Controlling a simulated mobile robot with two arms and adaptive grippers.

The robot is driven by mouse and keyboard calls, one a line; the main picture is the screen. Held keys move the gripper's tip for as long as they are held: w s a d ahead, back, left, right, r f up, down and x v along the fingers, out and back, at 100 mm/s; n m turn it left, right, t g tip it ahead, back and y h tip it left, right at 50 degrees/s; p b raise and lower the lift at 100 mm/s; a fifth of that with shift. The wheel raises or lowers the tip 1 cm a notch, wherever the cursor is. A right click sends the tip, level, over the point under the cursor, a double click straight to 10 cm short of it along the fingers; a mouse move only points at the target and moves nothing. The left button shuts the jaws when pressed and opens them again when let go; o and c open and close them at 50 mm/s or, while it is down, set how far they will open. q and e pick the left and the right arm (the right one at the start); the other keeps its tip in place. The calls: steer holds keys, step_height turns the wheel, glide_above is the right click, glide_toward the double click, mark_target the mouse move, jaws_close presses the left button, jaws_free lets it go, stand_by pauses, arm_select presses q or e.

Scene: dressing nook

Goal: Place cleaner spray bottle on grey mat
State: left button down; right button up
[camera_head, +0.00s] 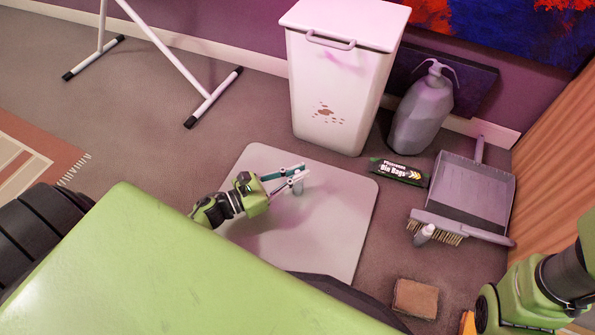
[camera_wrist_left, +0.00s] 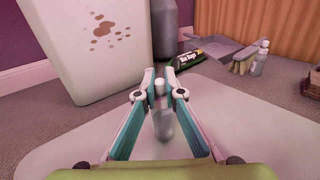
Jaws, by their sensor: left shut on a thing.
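The grey mat (camera_head: 335,240) lies flat on the carpet in front of the white bin. It fills the lower part of the left wrist view (camera_wrist_left: 250,130). My left gripper (camera_head: 300,172) is over the mat, its teal fingers shut on a small, pale bottle (camera_head: 298,188) with a white top, which I take for the cleaner spray bottle. In the left wrist view the bottle (camera_wrist_left: 162,123) is upright between the fingertips (camera_wrist_left: 160,92). I cannot tell whether its base touches the mat. My right arm shows at the lower right, but its fingers do not show.
The white bin (camera_head: 340,90), a large grey bottle (camera_head: 422,115) and a bin-bag pack (camera_head: 400,171) stand or lie behind the mat. To its right are a dustpan (camera_head: 475,190), a brush (camera_head: 450,228), another small bottle (camera_head: 425,234) and a brown block (camera_head: 415,298).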

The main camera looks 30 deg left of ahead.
arm_select(q)
steer(key=shift+f, duration=0.2)
steer(key=c, duration=2.1)
jaws_free()
steer(key=shift+c, duration=0.2)
steer(key=shift+r+p, duration=0.35)
steer(key=shift+r, duration=0.05)
steer(key=p+v, duration=0.4)
steer(key=v, duration=0.8)
steer(key=shift+f, duration=0.2)
